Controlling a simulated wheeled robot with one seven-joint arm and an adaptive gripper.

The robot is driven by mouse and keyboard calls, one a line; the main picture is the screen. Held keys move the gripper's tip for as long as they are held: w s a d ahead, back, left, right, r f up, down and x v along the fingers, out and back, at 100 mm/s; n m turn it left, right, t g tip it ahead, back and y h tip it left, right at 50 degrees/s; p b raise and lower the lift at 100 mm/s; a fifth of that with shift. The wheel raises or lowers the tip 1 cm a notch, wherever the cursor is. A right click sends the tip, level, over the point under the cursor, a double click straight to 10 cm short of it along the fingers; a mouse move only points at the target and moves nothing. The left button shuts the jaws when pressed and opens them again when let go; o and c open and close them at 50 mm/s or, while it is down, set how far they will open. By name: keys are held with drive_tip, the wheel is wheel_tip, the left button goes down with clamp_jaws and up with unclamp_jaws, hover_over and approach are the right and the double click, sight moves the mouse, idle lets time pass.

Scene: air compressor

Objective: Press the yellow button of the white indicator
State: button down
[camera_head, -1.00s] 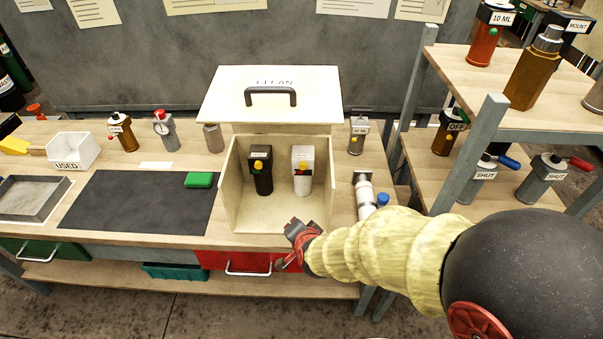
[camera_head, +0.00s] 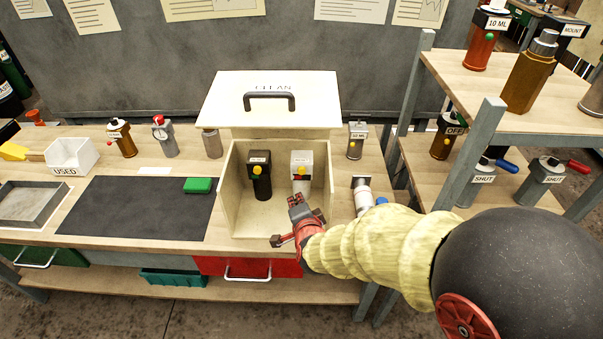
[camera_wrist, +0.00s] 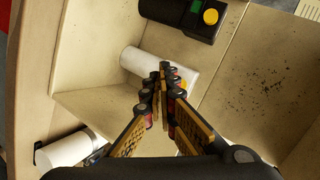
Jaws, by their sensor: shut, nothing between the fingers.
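The white indicator (camera_head: 302,161) stands on the right inside the open cream box, with a yellow button (camera_head: 299,170) on its front. In the wrist view, the white indicator (camera_wrist: 142,61) lies behind my fingertips, which partly cover it; a yellow bit (camera_wrist: 183,84) shows just right of them. My gripper (camera_head: 295,199) is shut and empty at the box's front opening, just below and in front of the white indicator. Its closed fingers (camera_wrist: 162,72) also show in the wrist view. I cannot tell whether they touch the indicator.
A black indicator (camera_head: 260,182) with its own yellow button stands to the left in the same box (camera_head: 230,190). The box's side walls bound the space. A lid marked CLEAN (camera_head: 272,96) is above.

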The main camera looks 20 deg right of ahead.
drive_tip(key=b, duration=0.1)
approach(296, 174)
wheel_tip(296, 174, down, 3)
drive_tip(key=w, duration=0.1)
drive_tip(key=shift+w+a+r+b, duration=0.15)
drive_tip(key=shift+w+b, duration=0.1)
drive_tip(key=shift+w, duration=0.3)
drive_tip(key=shift+w+d+r+b, duration=0.15)
drive_tip(key=shift+w+b, duration=0.1)
drive_tip(key=shift+w, duration=0.3)
drive_tip(key=shift+a, duration=0.1)
idle(0.3)
drive_tip(key=shift+w+b, duration=0.35)
drive_tip(key=shift+b, duration=0.05)
drive_tip(key=shift+w+d+b, duration=0.35)
drive_tip(key=shift+w+b, duration=0.05)
drive_tip(key=shift+w, duration=0.25)
idle(1.1)
drive_tip(key=shift+s, duration=0.1)
drive_tip(key=shift+s+a, duration=0.2)
drive_tip(key=shift+s, duration=0.3)
drive_tip(key=shift+s+a, duration=0.15)
drive_tip(key=shift+s, duration=0.3)
